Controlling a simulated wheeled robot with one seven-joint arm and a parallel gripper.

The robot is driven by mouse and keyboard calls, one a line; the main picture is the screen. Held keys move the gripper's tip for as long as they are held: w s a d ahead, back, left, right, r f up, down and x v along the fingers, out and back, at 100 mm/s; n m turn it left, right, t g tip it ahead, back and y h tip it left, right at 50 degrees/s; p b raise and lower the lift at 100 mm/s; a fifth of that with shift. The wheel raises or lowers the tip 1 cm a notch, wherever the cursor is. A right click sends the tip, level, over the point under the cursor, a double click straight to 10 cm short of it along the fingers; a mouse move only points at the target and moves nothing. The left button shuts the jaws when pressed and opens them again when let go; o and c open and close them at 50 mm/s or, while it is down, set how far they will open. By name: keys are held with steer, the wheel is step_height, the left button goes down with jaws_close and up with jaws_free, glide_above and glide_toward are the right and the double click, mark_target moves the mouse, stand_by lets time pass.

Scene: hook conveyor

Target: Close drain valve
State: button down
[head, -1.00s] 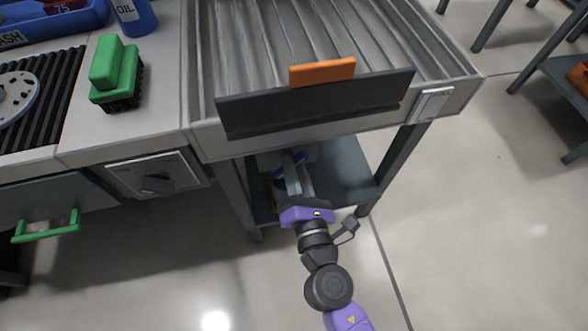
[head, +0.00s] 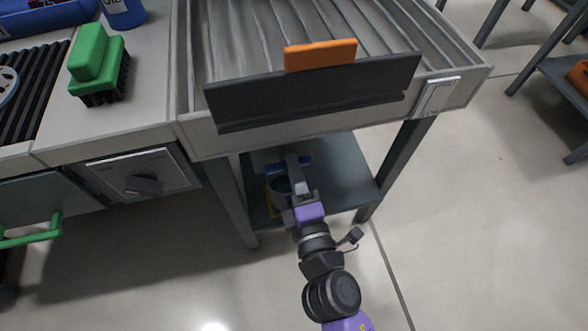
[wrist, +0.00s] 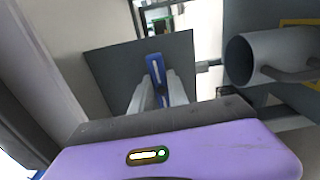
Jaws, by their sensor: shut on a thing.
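The blue drain valve handle (head: 273,167) is under the front of the slatted table. My gripper (head: 293,163) reaches in beneath the table edge and is shut on the handle. In the wrist view, the blue handle (wrist: 155,68) shows between my gripper's fingers (wrist: 153,92), with a dark square plate behind it. The valve's body is mostly hidden by my gripper and the table.
The slatted table (head: 200,142) with a dark front board (head: 320,95) and orange block (head: 320,54) hangs over my arm. A lower shelf (head: 345,175) lies between its legs. A knob panel (head: 142,178) and green brush (head: 95,60) are at left.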

steer(key=shift+m, duration=0.3)
stand_by(0.4)
steer(key=c, duration=1.3)
jaws_free()
steer(key=b+v, duration=0.1)
steer(key=v, duration=0.6)
steer(key=shift+s+d, duration=0.15)
steer(key=shift+s, duration=0.25)
